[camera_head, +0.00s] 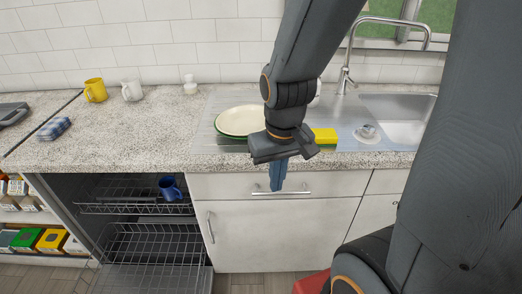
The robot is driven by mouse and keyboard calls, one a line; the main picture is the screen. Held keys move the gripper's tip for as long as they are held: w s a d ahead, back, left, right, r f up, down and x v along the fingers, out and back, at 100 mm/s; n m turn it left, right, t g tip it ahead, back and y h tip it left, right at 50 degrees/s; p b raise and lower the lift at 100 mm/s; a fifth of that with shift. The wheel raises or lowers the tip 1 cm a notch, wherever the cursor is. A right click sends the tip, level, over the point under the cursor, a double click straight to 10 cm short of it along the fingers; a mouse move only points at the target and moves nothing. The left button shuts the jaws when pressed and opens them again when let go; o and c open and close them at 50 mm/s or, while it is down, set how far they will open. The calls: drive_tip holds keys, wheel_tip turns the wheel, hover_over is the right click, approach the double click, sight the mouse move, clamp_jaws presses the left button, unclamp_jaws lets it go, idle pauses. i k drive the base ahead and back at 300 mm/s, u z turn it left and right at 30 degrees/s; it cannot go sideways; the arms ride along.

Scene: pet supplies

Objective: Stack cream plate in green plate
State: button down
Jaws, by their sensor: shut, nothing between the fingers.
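A cream plate (238,120) lies on the ridged steel drainboard beside the sink. A thin green edge shows around its front and left side, which looks like the green plate (221,133) beneath it. My arm hides the right part of the plates. My gripper (277,185) points down in front of the counter's front edge, to the right of and nearer than the plates. Its fingers are shut and empty.
A yellow sponge (324,136) lies right of my gripper. The sink (400,115) and faucet (345,75) are at right. Yellow (96,90) and white (132,91) mugs stand at left. An open dishwasher (150,245) below holds a blue mug (170,188).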

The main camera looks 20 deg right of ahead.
sight(240, 121)
drive_tip(key=k, duration=0.25)
drive_tip(key=u, duration=2.8)
drive_tip(key=k, duration=1)
drive_tip(key=z, duration=1.65)
